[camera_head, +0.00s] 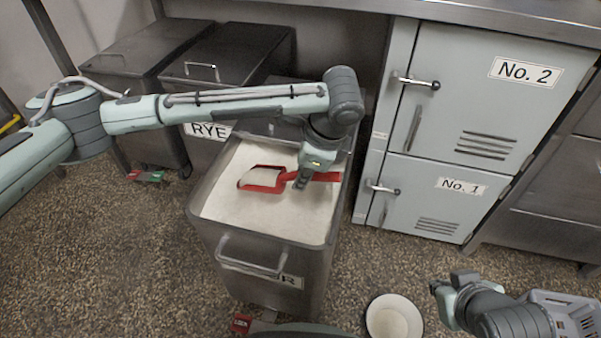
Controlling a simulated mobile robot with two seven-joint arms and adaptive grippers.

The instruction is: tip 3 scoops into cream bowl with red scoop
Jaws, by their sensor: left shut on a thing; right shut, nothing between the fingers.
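The red scoop (263,187) is over the open steel flour bin (205,227), with pale flour in its pan. The bin holds white flour (290,217). My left gripper (302,182) points down over the bin and is shut on the scoop's handle. I cannot tell whether the scoop touches the flour surface. The cream bowl (374,311) stands on the floor in front of the bin, to its right, with pale content inside. My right gripper (446,284) is shut and empty, to the right of the bowl.
A lidded bin labelled RYE (245,50) and another lidded bin (150,50) stand behind. Pale green lockers No. 2 (450,110) and No. 1 (420,200) stand to the right, under a steel counter (480,18). Speckled floor is clear between the flour bin and lockers.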

